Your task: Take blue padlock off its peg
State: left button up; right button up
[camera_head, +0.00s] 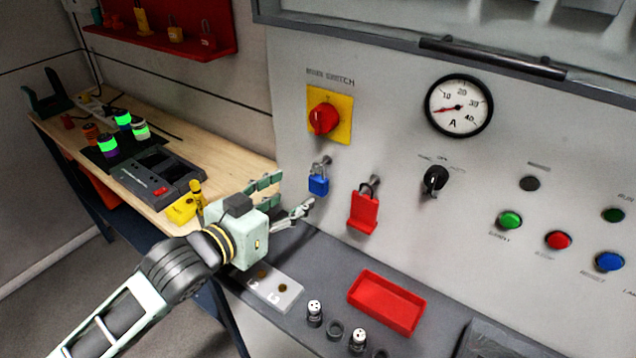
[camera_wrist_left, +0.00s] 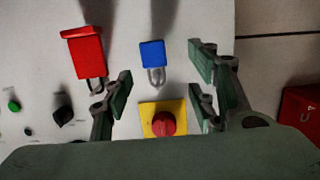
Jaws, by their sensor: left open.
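The blue padlock (camera_head: 318,184) hangs by its shackle from a peg (camera_head: 325,161) on the grey panel, below the red main switch (camera_head: 323,118) on its yellow plate. My left gripper (camera_head: 292,196) is open and empty, in front of the panel and just left of and below the padlock. In the left wrist view the blue padlock (camera_wrist_left: 152,54) shows between the spread fingers of the left gripper (camera_wrist_left: 165,75), apart from both. The padlock's metal shackle faces the switch there. My right gripper is in neither view.
A red tag or lock body (camera_head: 362,212) hangs on another peg close to the right. A black selector knob (camera_head: 434,180) and several buttons sit farther right. A red tray (camera_head: 386,302) lies on the ledge below. A wooden bench (camera_head: 225,148) stands at the left.

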aim_at(315, 183)
pick_arm(q)
jog(key=p+x, duration=0.1)
jog(key=x, duration=0.1)
jog(key=p+x, duration=0.1)
jog(key=x, duration=0.1)
jog(key=d+x, duration=0.1)
jog(key=x, duration=0.2)
jog(key=shift+s+r+p, duration=0.2)
jog(key=shift+r+p, duration=0.15)
jog(key=shift+p, duration=0.05)
jog(key=shift+w+d+f, duration=0.15)
jog(key=shift+w+f, duration=0.05)
jog(key=shift+w, duration=0.05)
jog(key=shift+c, duration=0.3)
jog(key=c, duration=1.2)
jog(key=shift+c, duration=0.2)
jog(key=shift+r, duration=0.1)
